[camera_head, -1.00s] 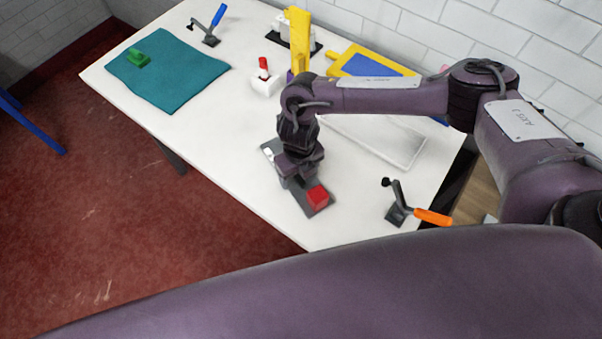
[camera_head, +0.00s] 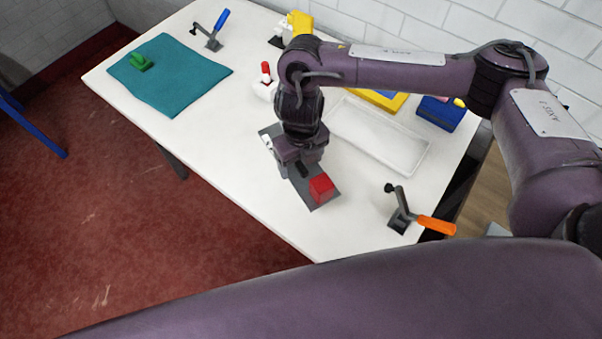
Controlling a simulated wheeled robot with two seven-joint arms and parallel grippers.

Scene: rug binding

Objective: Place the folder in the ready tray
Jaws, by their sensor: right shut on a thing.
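A flat dark-grey plate with a red block at its near end and a small white part at its far end, seemingly the folder (camera_head: 328,199), is held in my right gripper (camera_head: 294,171). The gripper points down and is shut on it, at a dark part near the plate's middle; the fingertips are partly hidden. The plate appears slightly above the white table. A shallow white tray (camera_head: 410,160), seemingly the ready tray, lies empty to the right of the gripper; its far left part is close behind my arm. My left gripper is not in view.
A clamp with an orange handle (camera_head: 436,225) stands at the near right table edge. A blue box (camera_head: 441,113) is behind the tray. A teal mat (camera_head: 180,82) with a green block (camera_head: 141,63) and a blue-handled clamp (camera_head: 220,20) are at the far left.

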